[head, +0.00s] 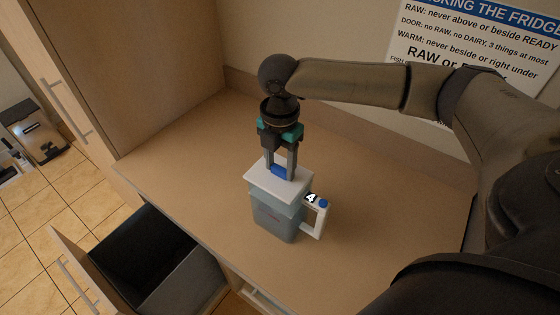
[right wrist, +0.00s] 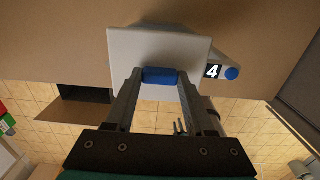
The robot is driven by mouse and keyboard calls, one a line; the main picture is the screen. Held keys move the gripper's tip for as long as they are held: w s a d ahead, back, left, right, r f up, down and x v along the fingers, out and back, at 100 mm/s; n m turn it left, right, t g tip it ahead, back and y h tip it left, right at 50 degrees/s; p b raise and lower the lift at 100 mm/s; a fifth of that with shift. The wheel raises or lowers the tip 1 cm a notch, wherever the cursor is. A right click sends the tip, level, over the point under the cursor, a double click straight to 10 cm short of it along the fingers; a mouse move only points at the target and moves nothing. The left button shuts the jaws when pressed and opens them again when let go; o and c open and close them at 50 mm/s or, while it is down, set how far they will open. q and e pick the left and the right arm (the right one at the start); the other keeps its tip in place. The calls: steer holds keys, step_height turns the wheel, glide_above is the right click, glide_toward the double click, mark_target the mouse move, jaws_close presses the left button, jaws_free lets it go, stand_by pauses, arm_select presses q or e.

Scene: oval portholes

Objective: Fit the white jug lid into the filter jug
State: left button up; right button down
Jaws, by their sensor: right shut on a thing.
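The filter jug (head: 275,220) stands upright on the wooden counter, grey-blue and translucent, with a white handle (head: 321,221) on its right side. The handle carries a "4" label and a blue knob. The white jug lid (head: 265,183) lies over the top of the jug; I cannot tell whether it is seated or just above the rim. My right gripper (head: 282,171) points down and is shut on the lid's blue grip. In the right wrist view the fingers (right wrist: 160,78) hold the blue grip above the white lid (right wrist: 150,46). My left gripper is not in view.
The counter (head: 390,215) is clear around the jug. An open drawer or bin with a dark inside (head: 150,250) is below the counter's front edge at lower left. A tall cabinet (head: 120,70) stands at left. A sign (head: 480,40) hangs on the back wall.

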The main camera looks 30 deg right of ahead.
mark_target(280, 168)
stand_by(0.4)
steer(key=shift+c, duration=0.9)
jaws_free()
step_height(280, 168, up, 15)
steer(key=shift+r, duration=0.15)
